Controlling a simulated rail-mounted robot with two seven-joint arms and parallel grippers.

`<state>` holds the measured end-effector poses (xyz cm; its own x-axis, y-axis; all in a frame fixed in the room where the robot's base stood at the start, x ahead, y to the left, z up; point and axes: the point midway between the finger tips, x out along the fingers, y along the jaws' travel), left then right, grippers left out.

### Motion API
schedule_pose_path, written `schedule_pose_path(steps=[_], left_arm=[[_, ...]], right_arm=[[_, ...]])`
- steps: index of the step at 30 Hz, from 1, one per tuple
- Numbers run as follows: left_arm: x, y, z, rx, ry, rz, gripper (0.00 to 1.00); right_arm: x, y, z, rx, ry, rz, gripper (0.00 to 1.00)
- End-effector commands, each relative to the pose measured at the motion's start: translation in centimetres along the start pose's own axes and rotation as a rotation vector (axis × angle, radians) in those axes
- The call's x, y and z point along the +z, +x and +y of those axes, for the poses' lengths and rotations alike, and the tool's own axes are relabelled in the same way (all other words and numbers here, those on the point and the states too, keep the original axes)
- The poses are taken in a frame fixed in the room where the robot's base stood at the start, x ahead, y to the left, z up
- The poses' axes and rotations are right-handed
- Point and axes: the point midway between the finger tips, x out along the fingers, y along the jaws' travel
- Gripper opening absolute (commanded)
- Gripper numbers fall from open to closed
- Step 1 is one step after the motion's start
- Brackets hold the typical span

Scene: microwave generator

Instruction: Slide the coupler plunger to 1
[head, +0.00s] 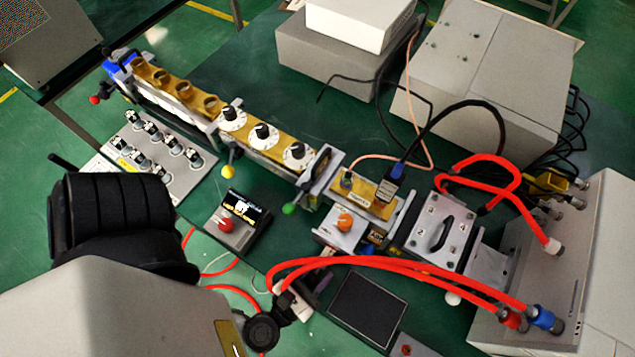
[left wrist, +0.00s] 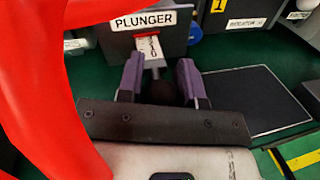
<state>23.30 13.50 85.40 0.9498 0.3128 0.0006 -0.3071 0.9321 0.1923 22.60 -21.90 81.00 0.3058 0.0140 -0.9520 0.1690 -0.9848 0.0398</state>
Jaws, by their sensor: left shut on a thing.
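The plunger housing (left wrist: 178,40), a grey block labelled PLUNGER, is at the top of the left wrist view. A white strip with red marks (left wrist: 149,49) and a thin metal rod come out of it towards me. A dark round knob (left wrist: 161,93) is at the rod's near end. My left gripper (left wrist: 159,75) has its two purple fingers on either side of this knob and is shut on it. In the head view, the left gripper (head: 314,284) is partly hidden by red tubes. I cannot read the strip's setting. My right gripper is not in view.
Red tubes (head: 390,266) arch over the gripper and fill the left of the wrist view. A black screen (head: 368,307) lies right of the gripper. A box with an orange knob (head: 344,222) stands just beyond. A small display unit (head: 240,216) is to the left.

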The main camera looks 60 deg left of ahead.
Motion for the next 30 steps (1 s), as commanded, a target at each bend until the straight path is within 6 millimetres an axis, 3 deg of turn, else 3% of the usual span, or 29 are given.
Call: schedule_pose_path(steps=[7, 13, 14, 15, 21, 30], left_arm=[[0.0, 2.0, 0.4, 0.001, 0.0, 0.0, 0.0], [-0.1, 2.0, 0.4, 0.0, 0.0, 0.001, 0.0], [-0.1, 2.0, 0.4, 0.0, 0.0, 0.001, 0.34], [-0.1, 2.0, 0.4, 0.0, -0.001, 0.001, 0.38], [-0.1, 1.9, 0.3, 0.0, -0.001, 0.001, 0.57], [-0.1, 1.7, 0.3, -0.001, 0.0, 0.002, 0.58]], right_arm=[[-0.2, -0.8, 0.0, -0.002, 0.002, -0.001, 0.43], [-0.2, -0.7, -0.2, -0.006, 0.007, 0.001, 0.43], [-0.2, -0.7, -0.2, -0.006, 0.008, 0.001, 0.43], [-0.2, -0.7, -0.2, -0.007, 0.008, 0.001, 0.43], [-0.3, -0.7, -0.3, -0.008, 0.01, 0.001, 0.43], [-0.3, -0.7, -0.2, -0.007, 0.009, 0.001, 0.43]])
